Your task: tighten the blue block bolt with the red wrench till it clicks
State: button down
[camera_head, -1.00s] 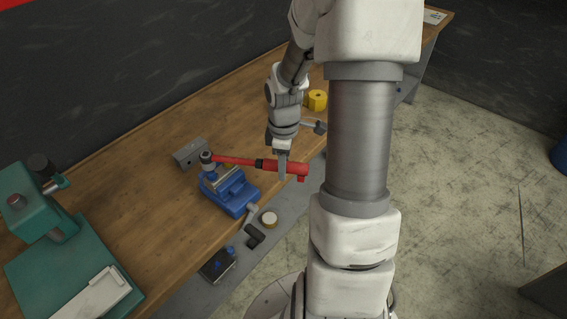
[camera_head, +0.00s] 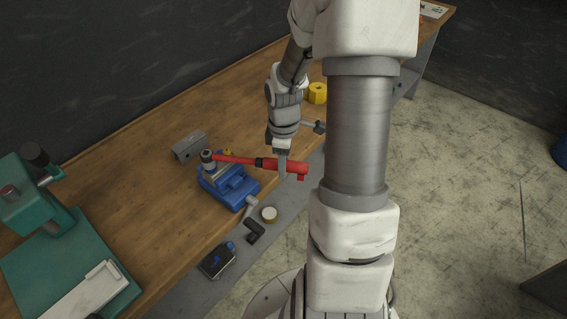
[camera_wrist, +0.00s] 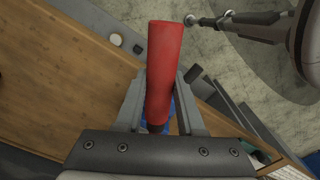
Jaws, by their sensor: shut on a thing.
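The red wrench (camera_head: 235,160) lies level above the bench, its dark round head (camera_head: 207,156) at the left over the blue block (camera_head: 229,186). My gripper (camera_head: 283,168) is shut on the wrench's red handle near its right end. In the wrist view the handle (camera_wrist: 164,72) passes between my two fingers (camera_wrist: 160,108), and a bit of blue shows behind it. The bolt is hidden under the wrench head, so I cannot tell how the head sits on it.
A grey metal bracket (camera_head: 188,147) lies behind the blue block. A teal machine (camera_head: 70,255) stands at the left. A yellow part (camera_head: 317,93) is at the back. A white-topped roll (camera_head: 269,214) and a black box (camera_head: 217,261) are near the front edge. The wooden bench (camera_head: 150,190) is bare between them.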

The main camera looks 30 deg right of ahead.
jog(key=shift+f+b, duration=0.55)
jog(key=shift+f, duration=0.3)
jog(key=c, duration=1.2)
grip_release()
grip_shut()
jog(key=shift+r, duration=0.1)
